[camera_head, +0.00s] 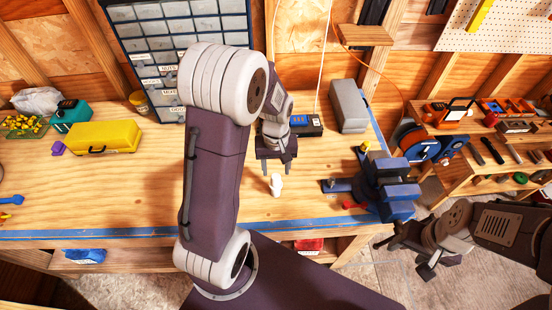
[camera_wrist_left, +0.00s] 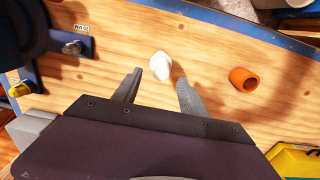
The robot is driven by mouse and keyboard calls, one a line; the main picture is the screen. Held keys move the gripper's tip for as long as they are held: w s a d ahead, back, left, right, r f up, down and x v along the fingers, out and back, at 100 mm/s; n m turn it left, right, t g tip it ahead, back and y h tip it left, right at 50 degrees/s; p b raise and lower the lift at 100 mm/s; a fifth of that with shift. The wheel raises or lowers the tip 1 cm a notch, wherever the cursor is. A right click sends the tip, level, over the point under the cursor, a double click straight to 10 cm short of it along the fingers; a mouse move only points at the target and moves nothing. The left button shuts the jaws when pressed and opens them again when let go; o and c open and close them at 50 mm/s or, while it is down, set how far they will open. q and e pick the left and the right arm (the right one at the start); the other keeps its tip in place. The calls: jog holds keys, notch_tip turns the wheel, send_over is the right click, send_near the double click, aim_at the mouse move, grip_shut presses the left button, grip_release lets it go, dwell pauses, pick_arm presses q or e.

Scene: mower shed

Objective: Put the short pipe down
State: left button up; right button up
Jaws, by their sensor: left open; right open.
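A small white piece (camera_head: 276,185) stands on the wooden workbench (camera_head: 330,160), in front of my left gripper (camera_head: 277,163). In the left wrist view the white piece (camera_wrist_left: 160,66) shows just beyond and between the spread fingers of my left gripper (camera_wrist_left: 158,82); the fingers do not hold it. An orange short tube (camera_wrist_left: 243,79) lies on the bench to the right in that view, apart from the fingers; my left arm hides it in the head view. I cannot tell for sure which of the two is the short pipe. My right gripper (camera_head: 403,258) is open and empty, off the bench at lower right.
A blue vise (camera_head: 390,190) stands at the bench's right end, with a red-handled item (camera_head: 354,205) beside it. A yellow case (camera_head: 103,137) and teal box (camera_head: 70,114) stand at left. A drawer cabinet (camera_head: 160,40) stands at the back. Bench left of my arm is mostly clear.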

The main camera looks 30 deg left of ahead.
pick_arm(q)
notch_tip(320, 180, up, 7)
jog(key=s+d+f+m+t, duration=0.1)
jog(key=s+d+f+m, duration=0.3)
jog(key=s, duration=0.4)
jog(key=shift+s+d+f+m, duration=0.2)
jog(key=shift+d+f+m, duration=0.2)
jog(key=shift+m, duration=0.7)
